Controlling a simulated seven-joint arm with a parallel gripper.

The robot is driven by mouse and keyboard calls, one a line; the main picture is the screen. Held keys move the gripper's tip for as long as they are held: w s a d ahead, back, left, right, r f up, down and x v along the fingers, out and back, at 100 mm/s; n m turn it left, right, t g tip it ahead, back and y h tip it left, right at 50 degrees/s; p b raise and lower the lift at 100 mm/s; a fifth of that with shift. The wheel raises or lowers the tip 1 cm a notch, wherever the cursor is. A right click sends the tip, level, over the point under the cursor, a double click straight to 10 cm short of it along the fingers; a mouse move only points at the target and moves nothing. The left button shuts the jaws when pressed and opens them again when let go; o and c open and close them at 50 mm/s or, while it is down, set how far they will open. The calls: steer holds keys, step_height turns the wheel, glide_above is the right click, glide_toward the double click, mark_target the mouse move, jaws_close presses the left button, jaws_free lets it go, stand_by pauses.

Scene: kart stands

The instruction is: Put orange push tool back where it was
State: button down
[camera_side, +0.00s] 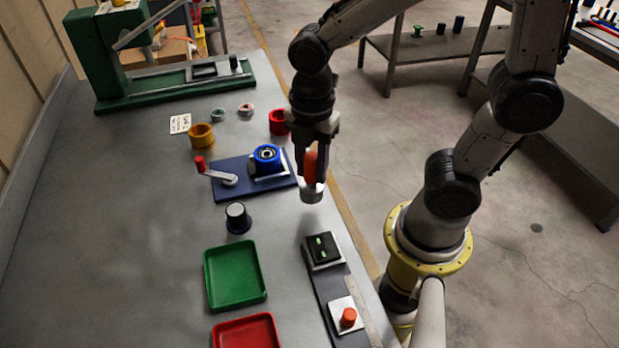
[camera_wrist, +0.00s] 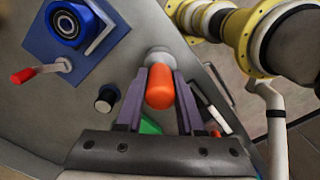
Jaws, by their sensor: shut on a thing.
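The orange push tool (camera_side: 311,163) has an orange handle and a pale round foot, and hangs roughly upright below my gripper (camera_side: 313,175). My gripper is shut on the orange handle. In the wrist view the push tool (camera_wrist: 160,88) sits between the two purple fingers of my gripper (camera_wrist: 160,90), with its pale foot beyond them. In the side view the foot is near the table's right edge, beside the blue base plate; I cannot tell whether it touches the table.
A blue base plate (camera_side: 228,191) with a red-handled crank and blue wheel lies left of the tool. A black knob (camera_side: 238,218), green tray (camera_side: 207,280), red tray (camera_side: 220,334) and black switch box (camera_side: 323,250) stand nearer. A red cup (camera_side: 279,122) is behind.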

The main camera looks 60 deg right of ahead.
mark_target(309, 181)
steer(key=shift+w+f, duration=0.2)
steer(key=shift+f, duration=1.6)
steer(key=shift+f, duration=0.1)
steer(key=c, duration=0.5)
jaws_free()
